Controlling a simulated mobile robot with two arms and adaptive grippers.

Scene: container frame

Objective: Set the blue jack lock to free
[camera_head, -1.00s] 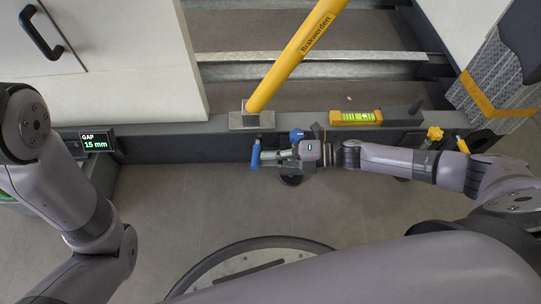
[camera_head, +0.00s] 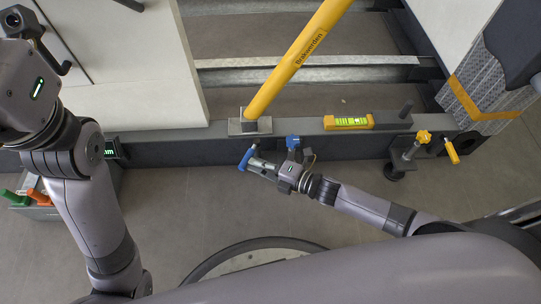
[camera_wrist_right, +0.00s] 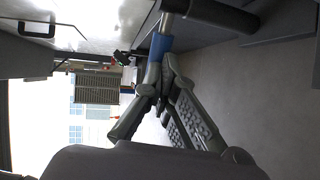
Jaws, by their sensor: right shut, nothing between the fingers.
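The blue jack's blue knob (camera_head: 293,142) stands at the dark beam's front edge, right of the yellow post. The blue lever grip (camera_head: 246,158) is slanted and lies at the tip of my right gripper (camera_head: 260,167). In the right wrist view the blue grip (camera_wrist_right: 160,46) sits on a metal rod just beyond the fingertips (camera_wrist_right: 157,75). The right gripper is shut with nothing between its fingers. Whether it touches the grip I cannot tell. My right wrist hides most of the jack body.
A yellow post (camera_head: 298,55) stands on the dark beam (camera_head: 220,148). A yellow spirit level (camera_head: 348,122) lies on it. My left arm mostly covers a gap display (camera_head: 111,150). A box with green and orange handles (camera_head: 38,203) is low left.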

